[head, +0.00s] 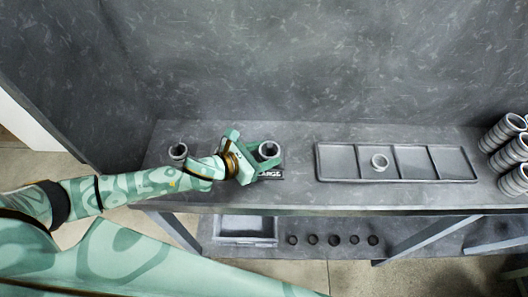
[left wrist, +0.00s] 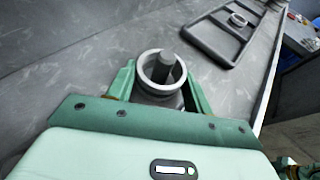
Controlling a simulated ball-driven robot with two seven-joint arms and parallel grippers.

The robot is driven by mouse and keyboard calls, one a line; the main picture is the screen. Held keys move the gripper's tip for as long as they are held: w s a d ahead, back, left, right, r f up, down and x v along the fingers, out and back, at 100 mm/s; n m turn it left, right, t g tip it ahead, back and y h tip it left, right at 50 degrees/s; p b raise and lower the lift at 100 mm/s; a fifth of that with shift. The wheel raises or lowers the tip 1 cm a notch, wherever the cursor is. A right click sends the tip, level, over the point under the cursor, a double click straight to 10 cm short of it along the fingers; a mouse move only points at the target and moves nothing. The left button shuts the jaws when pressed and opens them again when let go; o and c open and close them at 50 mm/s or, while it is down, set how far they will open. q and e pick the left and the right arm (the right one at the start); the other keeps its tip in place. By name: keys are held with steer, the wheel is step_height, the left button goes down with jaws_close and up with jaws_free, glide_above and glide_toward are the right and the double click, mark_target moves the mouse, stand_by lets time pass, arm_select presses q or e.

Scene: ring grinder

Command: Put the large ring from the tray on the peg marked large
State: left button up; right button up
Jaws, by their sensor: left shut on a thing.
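My left gripper (head: 262,152) is at the peg marked large, above the dark LARGE label (head: 270,174). In the left wrist view its two green fingers (left wrist: 160,78) are shut on a pale grey ring (left wrist: 147,72), one on each side. The grey peg (left wrist: 166,61) shows inside the ring's opening, so the ring is around the peg's upper part. How far down it sits I cannot tell. The ring also shows in the head view (head: 269,143). The tray (head: 436,180) is to the right, with a smaller ring (head: 379,155) in one compartment.
Another post (head: 178,145) with a ring-like top stands left of my gripper. Several stacked rings (head: 508,128) lie at the far right. The bench (head: 300,192) between peg and tray is clear; a wall rises behind. A lower shelf holds a shallow bin (head: 246,240).

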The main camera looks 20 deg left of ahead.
mark_target(261, 156)
arm_select(q)
steer(key=shift+f, duration=0.3)
steer(key=o, duration=0.8)
steer(key=shift+r, duration=0.1)
steer(key=p+v, duration=0.2)
steer(key=v, duration=0.3)
steer(key=shift+s+a+r, duration=0.1)
steer(key=shift+s+a, duration=0.15)
steer(key=shift+s, duration=0.05)
steer(key=shift+p+v, duration=0.3)
steer(key=shift+v, duration=2.3)
